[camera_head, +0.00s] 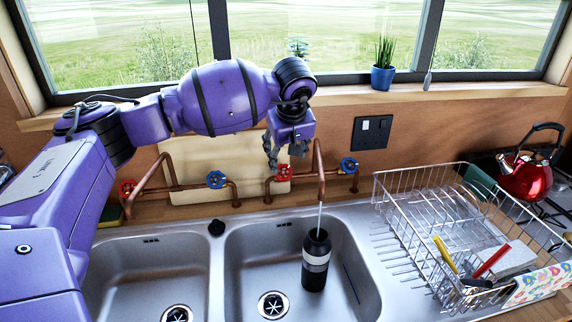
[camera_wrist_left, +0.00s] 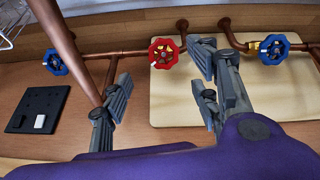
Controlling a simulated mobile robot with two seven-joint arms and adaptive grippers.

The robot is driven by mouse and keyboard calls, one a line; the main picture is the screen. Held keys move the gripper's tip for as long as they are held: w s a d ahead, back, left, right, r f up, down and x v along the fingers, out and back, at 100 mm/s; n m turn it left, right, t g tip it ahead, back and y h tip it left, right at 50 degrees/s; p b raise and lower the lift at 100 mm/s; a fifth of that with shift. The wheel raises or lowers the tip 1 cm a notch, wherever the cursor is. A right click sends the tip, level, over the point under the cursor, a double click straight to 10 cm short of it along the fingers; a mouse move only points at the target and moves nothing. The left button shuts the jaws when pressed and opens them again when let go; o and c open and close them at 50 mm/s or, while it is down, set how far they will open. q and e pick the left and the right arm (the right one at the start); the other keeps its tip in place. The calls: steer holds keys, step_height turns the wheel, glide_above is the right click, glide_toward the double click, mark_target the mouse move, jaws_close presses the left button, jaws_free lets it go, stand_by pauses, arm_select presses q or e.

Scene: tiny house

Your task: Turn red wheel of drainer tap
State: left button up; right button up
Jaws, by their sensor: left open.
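The red wheel (camera_head: 284,173) of the tap nearest the drainer sits on copper pipe against the back wall. In the left wrist view this red wheel (camera_wrist_left: 164,53) shows between my fingers, beyond the fingertips. My left gripper (camera_head: 286,150) is open just above the wheel in the head view, pointing down. In the left wrist view my open fingers (camera_wrist_left: 160,75) are spread to either side of the wheel, and I cannot tell whether they touch it. The tap's blue wheel (camera_head: 349,165) is on its right. My right gripper is not in view.
Another red wheel (camera_head: 128,188) and blue wheel (camera_head: 216,180) belong to the left tap. A copper spout (camera_head: 319,170) rises close beside my gripper. A thin stream runs from it to a black bottle (camera_head: 316,260) in the sink. A wire drainer (camera_head: 470,235) stands right.

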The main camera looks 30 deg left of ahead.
arm_select(q)
steer(key=shift+v, duration=1.6)
steer(key=shift+f, duration=0.1)
stand_by(5.8)
